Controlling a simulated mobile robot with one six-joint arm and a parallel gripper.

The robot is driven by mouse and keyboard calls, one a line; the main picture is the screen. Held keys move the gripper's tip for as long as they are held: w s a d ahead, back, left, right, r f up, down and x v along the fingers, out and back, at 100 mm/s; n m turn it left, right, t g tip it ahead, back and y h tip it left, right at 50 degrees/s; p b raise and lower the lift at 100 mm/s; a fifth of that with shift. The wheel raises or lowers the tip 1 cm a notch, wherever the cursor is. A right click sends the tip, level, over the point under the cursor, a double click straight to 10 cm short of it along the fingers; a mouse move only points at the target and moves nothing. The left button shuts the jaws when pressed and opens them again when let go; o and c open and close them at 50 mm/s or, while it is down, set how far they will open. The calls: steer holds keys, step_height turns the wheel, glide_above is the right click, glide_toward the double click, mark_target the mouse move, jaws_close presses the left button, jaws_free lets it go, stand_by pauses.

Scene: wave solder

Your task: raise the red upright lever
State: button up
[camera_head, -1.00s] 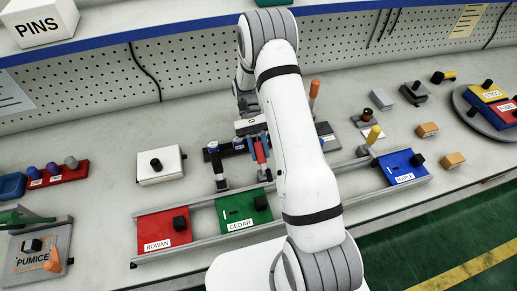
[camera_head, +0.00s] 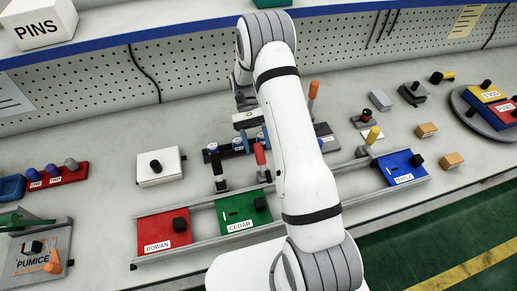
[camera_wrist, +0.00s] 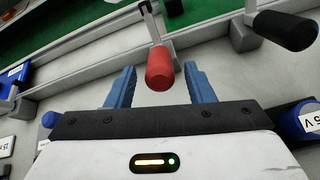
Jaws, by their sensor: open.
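The red upright lever (camera_head: 260,155) stands on the bench behind the green CEDAR block, its handle up on a thin grey stem. In the wrist view the red handle (camera_wrist: 160,70) points towards the camera. My gripper (camera_wrist: 159,72) is open, with one blue finger on each side of the handle and a visible gap on both sides. The handle's near end lies in front of the gripper's dark palm. In the head view my gripper is just behind the lever and partly hidden by my arm.
A black-handled lever (camera_head: 217,168) stands to the left of the red one, and shows at right in the wrist view (camera_wrist: 285,30). A grey rail (camera_head: 200,232) carries the ROWAN block (camera_head: 160,232), CEDAR block (camera_head: 238,212) and blue block (camera_head: 398,170). An orange-handled lever (camera_head: 313,92) stands behind my arm.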

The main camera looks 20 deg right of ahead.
steer(key=v, duration=0.5)
steer(key=shift+w, duration=0.1)
stand_by(0.4)
